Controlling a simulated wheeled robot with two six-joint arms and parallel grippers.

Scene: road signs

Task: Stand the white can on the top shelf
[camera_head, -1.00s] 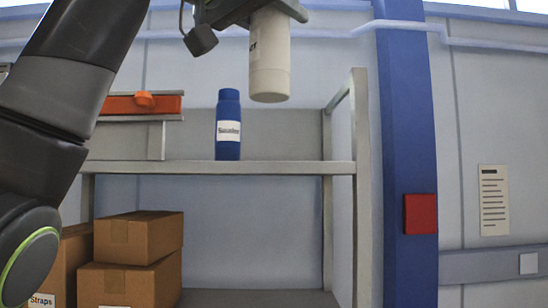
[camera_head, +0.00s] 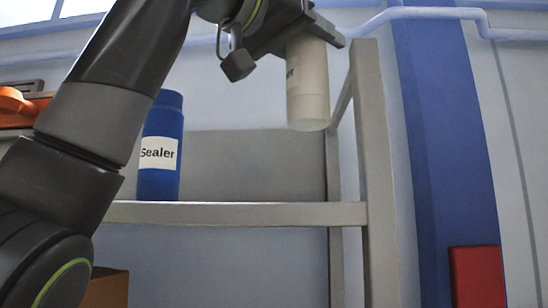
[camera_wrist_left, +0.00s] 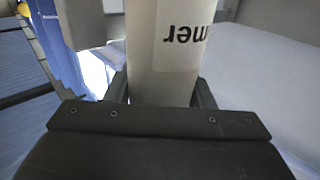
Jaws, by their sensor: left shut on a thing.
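The white can (camera_head: 308,90) hangs upright from my left gripper (camera_head: 300,32), which is shut on its upper part. The can is above the level of the top shelf (camera_head: 240,213), near the shelf's right end, with a gap between its base and the board. In the left wrist view the can (camera_wrist_left: 165,70) sits between the fingers of my left gripper (camera_wrist_left: 160,90), its label partly showing and upside down. The label is mostly hidden in the head view. My right gripper is in neither view.
A blue can labelled Sealer (camera_head: 160,150) stands on the top shelf, left of the white can. An orange object (camera_head: 18,108) is at the far left. The shelf's right upright (camera_head: 375,170) rises close to the white can. A brown box (camera_head: 105,290) shows below.

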